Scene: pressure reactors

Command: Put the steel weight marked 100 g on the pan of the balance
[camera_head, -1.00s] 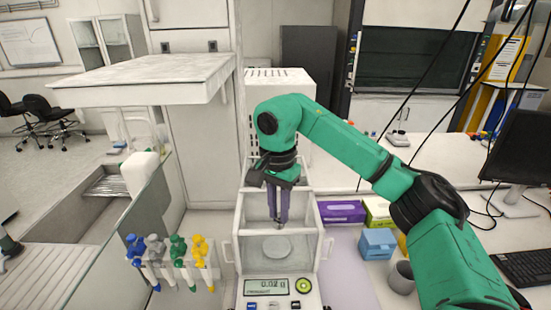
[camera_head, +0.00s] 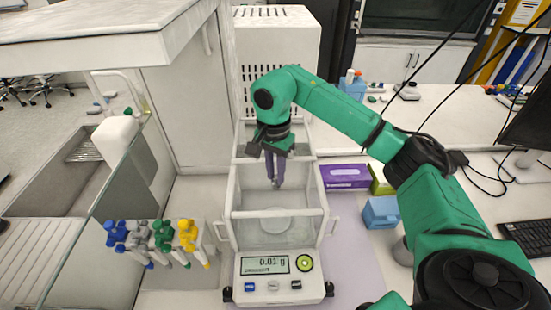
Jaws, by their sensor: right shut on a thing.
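The balance (camera_head: 243,262) stands in front of me with a glass draft shield around its round pan (camera_head: 276,226). Its display (camera_head: 266,264) reads about 0.01 g. My right gripper (camera_head: 274,186) points down at the open top of the shield, above and behind the pan. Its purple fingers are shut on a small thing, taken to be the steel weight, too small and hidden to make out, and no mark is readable. The pan looks empty. My left gripper is out of view.
Pipettes with blue, grey, green and yellow tops (camera_head: 163,236) hang on a stand left of the balance. A purple box (camera_head: 345,177) and a blue box (camera_head: 381,212) stand to its right. A white cabinet (camera_head: 277,60) is behind.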

